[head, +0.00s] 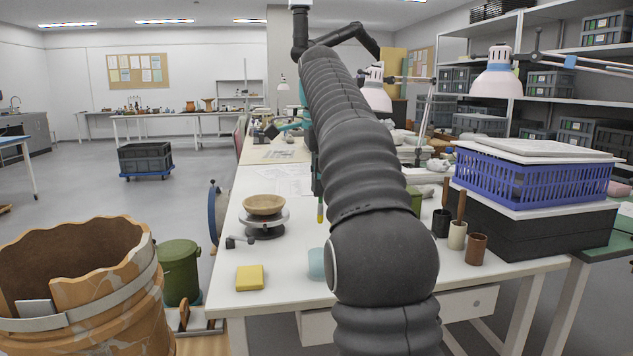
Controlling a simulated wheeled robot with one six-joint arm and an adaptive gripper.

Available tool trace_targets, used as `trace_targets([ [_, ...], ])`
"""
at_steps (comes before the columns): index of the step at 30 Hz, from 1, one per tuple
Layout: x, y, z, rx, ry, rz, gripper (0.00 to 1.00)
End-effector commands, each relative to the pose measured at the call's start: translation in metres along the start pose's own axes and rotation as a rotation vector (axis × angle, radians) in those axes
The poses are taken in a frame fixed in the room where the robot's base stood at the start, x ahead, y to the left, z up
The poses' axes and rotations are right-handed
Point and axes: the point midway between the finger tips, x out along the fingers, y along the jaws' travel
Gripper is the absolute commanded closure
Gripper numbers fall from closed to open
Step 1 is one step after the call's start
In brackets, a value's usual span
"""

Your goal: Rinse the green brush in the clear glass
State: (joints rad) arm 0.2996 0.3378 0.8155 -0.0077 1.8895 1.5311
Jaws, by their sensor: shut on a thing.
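My gripper (318,184) shows as a narrow dark strip at the left edge of my arm, above the white table (285,283). It is shut on a slim upright thing with a green and yellow lower end, which looks like the green brush (320,211). The brush points down, and its tip appears clear of the tabletop. A pale blue-green rounded object (316,264) stands on the table, partly behind my arm. I cannot tell whether it is the clear glass. No other clear glass shows; my arm hides the middle of the table.
A wooden bowl (263,204) sits on a turntable (264,221) at the left. A yellow sponge (250,278) lies near the front edge. Black (441,223), cream (457,236) and brown (476,249) cups and a blue crate (535,182) stand right. A large broken vessel (100,325) is front left.

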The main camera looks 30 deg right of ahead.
Motion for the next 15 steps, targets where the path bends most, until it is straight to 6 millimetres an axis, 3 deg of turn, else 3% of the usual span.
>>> trace_targets([
  [15, 0.031, 0.011, 0.001, -0.001, -0.002, 0.000, 1.00],
])
